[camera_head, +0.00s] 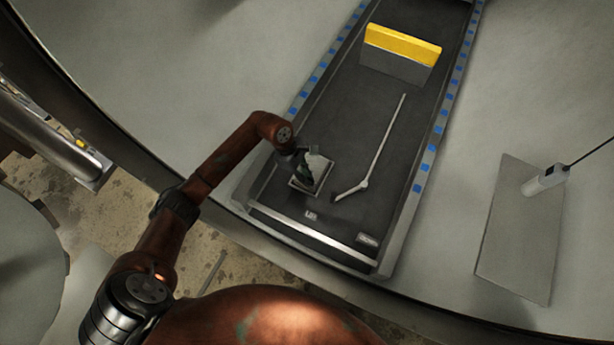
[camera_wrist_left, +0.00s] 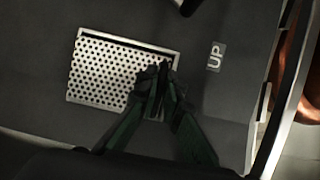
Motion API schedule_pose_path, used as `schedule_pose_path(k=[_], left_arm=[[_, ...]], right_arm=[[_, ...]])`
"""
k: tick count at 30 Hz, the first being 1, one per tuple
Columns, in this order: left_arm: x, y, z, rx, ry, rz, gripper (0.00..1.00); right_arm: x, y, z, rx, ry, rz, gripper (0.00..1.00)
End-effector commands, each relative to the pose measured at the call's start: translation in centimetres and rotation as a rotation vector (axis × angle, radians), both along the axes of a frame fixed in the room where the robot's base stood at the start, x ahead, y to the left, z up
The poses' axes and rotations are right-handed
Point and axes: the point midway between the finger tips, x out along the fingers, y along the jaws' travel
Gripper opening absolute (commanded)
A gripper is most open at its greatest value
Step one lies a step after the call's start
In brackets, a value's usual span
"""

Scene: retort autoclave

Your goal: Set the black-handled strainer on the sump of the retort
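The strainer is a pale perforated plate (camera_wrist_left: 105,75) in the left wrist view. It lies over a square light-rimmed opening, the sump (camera_wrist_left: 130,43), with a dark gap along the upper right rim. In the head view the strainer (camera_head: 318,166) is a small pale patch at the sump (camera_head: 303,187), near the deck's front end. My left gripper (camera_wrist_left: 161,82) is over the plate's right side, its fingertips close together around what looks like the dark handle. The handle blends with the fingers. In the head view the left gripper (camera_head: 303,160) partly covers the plate. My right gripper is out of view.
The dark deck (camera_head: 300,228) runs up between blue-marked rails. A thin bent rod (camera_head: 380,145) lies right of the sump, and a yellow-topped grey block (camera_head: 400,55) stands further up.

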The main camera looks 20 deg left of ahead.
Motion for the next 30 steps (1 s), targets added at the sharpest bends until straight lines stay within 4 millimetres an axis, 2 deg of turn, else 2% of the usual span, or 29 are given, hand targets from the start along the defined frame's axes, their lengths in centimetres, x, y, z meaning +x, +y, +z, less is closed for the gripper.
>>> schedule_pose_path(k=[8,17,23,30], left_arm=[[0.0,0.0,0.0,0.0,0.0,0.0,0.26],[0.0,0.1,0.1,0.001,0.001,0.001,0.26],[0.1,1.2,2.6,0.005,-0.002,0.0,0.26],[0.1,3.0,7.3,0.004,-0.003,-0.001,0.26]], right_arm=[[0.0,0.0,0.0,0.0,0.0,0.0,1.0],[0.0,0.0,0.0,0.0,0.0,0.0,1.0],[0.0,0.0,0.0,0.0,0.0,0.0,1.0],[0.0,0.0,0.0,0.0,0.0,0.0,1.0]])
